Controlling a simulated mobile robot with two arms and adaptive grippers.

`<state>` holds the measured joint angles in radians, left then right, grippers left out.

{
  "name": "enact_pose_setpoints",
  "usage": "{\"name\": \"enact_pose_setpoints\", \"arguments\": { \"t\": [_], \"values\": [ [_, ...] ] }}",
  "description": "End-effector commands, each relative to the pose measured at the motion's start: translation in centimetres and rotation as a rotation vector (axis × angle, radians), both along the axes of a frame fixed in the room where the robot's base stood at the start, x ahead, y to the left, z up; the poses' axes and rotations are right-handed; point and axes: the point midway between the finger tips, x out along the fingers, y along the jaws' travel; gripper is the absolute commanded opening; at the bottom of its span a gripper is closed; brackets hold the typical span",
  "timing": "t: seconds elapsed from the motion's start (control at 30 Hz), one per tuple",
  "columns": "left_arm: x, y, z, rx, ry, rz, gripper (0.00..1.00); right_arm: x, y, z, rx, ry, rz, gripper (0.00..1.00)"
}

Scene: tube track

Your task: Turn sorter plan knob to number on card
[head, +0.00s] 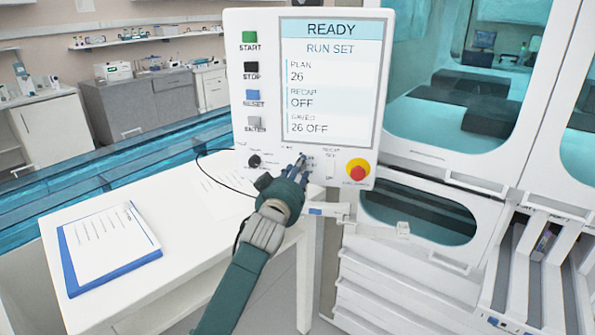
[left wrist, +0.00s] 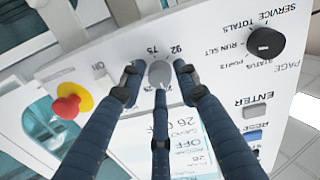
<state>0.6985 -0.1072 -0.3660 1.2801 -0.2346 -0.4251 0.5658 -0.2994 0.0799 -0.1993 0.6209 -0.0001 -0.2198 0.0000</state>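The sorter's control panel (head: 265,75) faces me, and its screen (head: 331,85) reads READY, PLAN 26, RECAP OFF, SAVED 26 OFF. My left gripper (head: 299,167) is at the lower middle of the panel and hides most of the knob there. In the left wrist view, its fingers stand open around a small grey knob (left wrist: 160,73), with small gaps at the sides. I cannot make out the knob's pointer. No number card is readable. My right gripper is out of view.
A black knob (head: 254,161) with page labels sits left of the gripper; a red emergency button (head: 358,170) sits right. Several push buttons line the panel's left side. A blue clipboard (head: 70,267) with a paper lies on the white table (head: 190,255); another sheet (head: 225,197) lies behind.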

Motion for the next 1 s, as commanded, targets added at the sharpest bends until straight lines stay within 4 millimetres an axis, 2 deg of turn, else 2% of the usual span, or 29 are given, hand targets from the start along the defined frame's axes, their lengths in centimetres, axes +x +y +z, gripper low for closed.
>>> {"name": "enact_pose_setpoints", "arguments": {
  "t": [0.03, 0.1, 0.13, 0.57, 1.0],
  "values": [
    [0.0, 0.0, 0.0, 0.000, 0.000, 0.000, 0.17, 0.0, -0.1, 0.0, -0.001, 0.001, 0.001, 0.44],
    [0.0, 0.0, 0.0, 0.000, 0.000, 0.000, 0.03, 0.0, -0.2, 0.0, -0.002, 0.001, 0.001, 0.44],
    [0.0, 0.0, 0.0, 0.000, 0.000, 0.000, 0.00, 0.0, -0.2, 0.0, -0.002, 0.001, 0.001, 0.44],
    [0.0, 0.1, 0.1, 0.073, -0.013, 0.001, 0.00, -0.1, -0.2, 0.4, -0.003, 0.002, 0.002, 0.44],
    [0.0, 0.1, 0.2, 0.427, -0.082, 0.001, 0.00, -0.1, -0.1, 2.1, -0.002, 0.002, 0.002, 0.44]
  ]
}}
